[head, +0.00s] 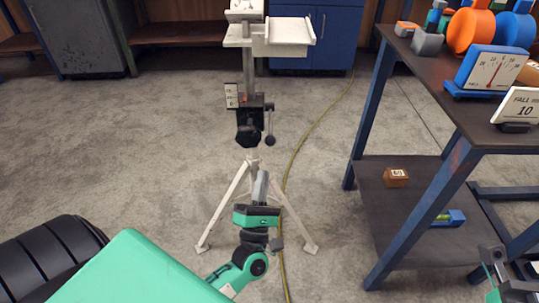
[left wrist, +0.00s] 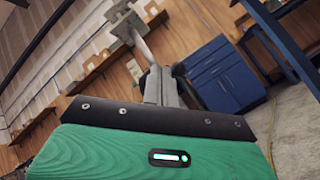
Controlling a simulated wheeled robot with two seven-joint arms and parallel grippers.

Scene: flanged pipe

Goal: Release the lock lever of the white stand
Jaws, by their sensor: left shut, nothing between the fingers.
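The white stand (head: 249,72) stands upright on the carpet, with a white tray head on top and splayed tripod legs. A black clamp block sits on its column, with a dark round knob and a lock lever (head: 270,126) with a ball end on the right side, hanging down. My left gripper (head: 262,174) is shut and empty, below the clamp and lever and apart from them, in front of the legs. In the left wrist view its shut fingers (left wrist: 160,86) point up toward the stand's column (left wrist: 142,46); the lever cannot be made out there. A grey-green part of my right arm shows at the lower right edge.
A dark shelf table (head: 400,228) with blue legs stands at the right, holding gauges, coloured flanges and a small brown block (head: 396,177). A yellow hose (head: 318,125) runs on the floor behind the stand. A blue cabinet (head: 338,38) stands behind. Carpet left of the stand is clear.

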